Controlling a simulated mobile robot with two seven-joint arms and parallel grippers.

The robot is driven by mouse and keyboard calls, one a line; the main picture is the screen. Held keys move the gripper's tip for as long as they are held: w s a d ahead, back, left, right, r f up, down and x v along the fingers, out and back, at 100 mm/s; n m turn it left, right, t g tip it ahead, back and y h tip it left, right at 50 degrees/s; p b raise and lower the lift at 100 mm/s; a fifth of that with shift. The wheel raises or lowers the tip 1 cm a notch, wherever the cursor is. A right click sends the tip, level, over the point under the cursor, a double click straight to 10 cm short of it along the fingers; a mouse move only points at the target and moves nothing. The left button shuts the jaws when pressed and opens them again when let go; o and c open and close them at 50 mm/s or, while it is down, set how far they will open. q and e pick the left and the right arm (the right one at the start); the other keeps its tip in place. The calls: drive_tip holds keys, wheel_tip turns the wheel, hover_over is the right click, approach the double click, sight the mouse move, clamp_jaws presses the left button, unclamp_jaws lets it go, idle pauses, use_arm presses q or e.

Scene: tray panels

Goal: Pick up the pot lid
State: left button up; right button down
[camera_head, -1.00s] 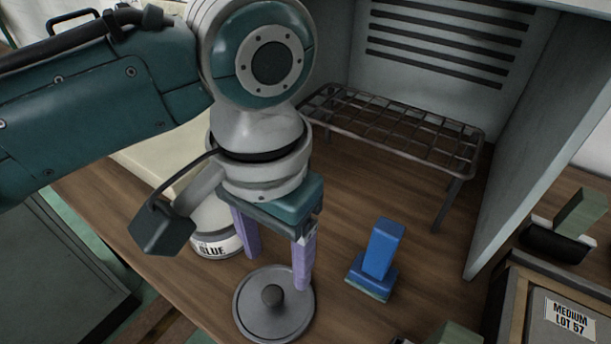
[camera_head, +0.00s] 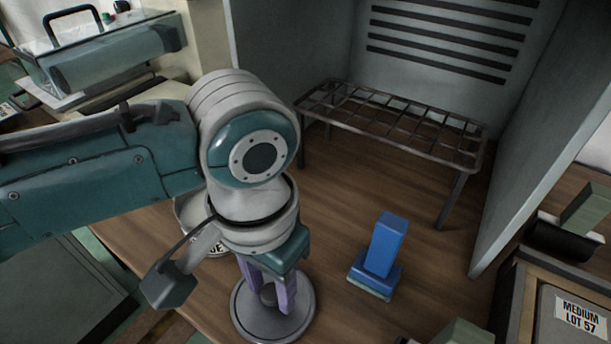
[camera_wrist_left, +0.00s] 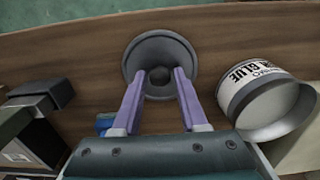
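The pot lid (camera_head: 272,325) is a round grey disc with a dark knob (camera_head: 267,294), lying on the wooden table. It also shows in the left wrist view (camera_wrist_left: 160,48), with the knob (camera_wrist_left: 160,76) at its middle. My left gripper (camera_head: 271,298) points down over the lid, its purple fingers apart on either side of the knob. In the left wrist view the fingertips (camera_wrist_left: 158,72) flank the knob, with a small gap seeming to show. Whether they touch the lid is unclear. My right gripper is not in view.
A blue block-shaped object (camera_head: 384,250) stands right of the lid. A white glue can (camera_wrist_left: 255,92) is close beside my left gripper. A wire rack (camera_head: 400,125) stands behind, between grey panels (camera_head: 545,140). A labelled box (camera_head: 570,315) is at the lower right.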

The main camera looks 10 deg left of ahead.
use_arm(q)
clamp_jaws()
idle(0.3)
